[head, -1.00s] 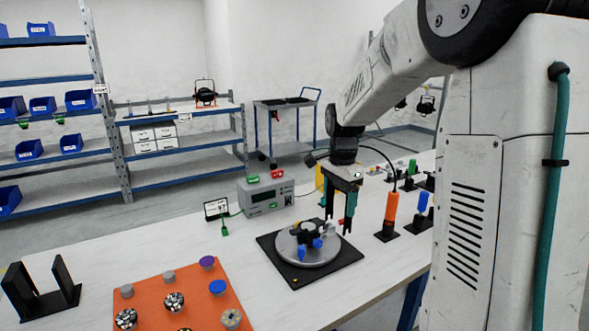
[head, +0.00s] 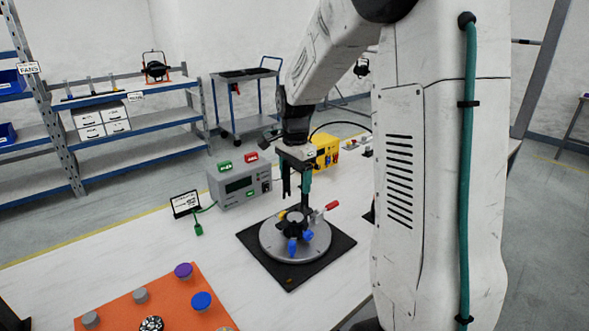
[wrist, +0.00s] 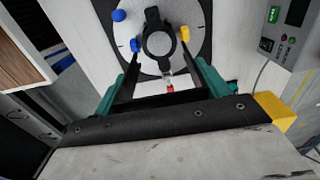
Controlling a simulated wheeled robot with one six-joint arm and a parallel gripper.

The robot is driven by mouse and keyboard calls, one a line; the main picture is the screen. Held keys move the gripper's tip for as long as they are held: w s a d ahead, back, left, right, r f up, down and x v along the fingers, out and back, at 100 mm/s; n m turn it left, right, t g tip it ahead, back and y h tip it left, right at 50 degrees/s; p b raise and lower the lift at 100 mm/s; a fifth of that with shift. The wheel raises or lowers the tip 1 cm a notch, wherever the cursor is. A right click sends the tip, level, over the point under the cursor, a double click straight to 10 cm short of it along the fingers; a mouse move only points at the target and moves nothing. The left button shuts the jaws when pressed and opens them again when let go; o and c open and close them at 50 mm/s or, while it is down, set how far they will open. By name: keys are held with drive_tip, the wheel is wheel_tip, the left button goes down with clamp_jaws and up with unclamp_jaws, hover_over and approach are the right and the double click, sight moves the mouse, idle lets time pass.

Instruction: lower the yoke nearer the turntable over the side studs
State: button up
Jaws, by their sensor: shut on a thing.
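My gripper (head: 296,168) is shut on a black U-shaped yoke (wrist: 205,80), whose two arms point down. The gripper's teal fingers also show in the wrist view (wrist: 166,88). The turntable (head: 268,243) is a grey disc on a black square mat. A black ring-shaped can body (wrist: 146,43) stands on it, with a blue knob (wrist: 135,45) on one side and a yellow knob (wrist: 185,33) on the other. The yoke is above the far side of the turntable, apart from the knobs as far as I can tell. The exact height is unclear.
An orange board (head: 185,300) with several knobs lies at front left. The white bench between is clear.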

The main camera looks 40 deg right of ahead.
drive_tip(key=shift+f, duration=4.55)
drive_tip(key=shift+f, duration=0.15)
drive_tip(key=o, duration=0.7)
drive_tip(key=o, duration=0.4)
wheel_tip(320, 180, up, 8)
drive_tip(key=shift+f, duration=0.1)
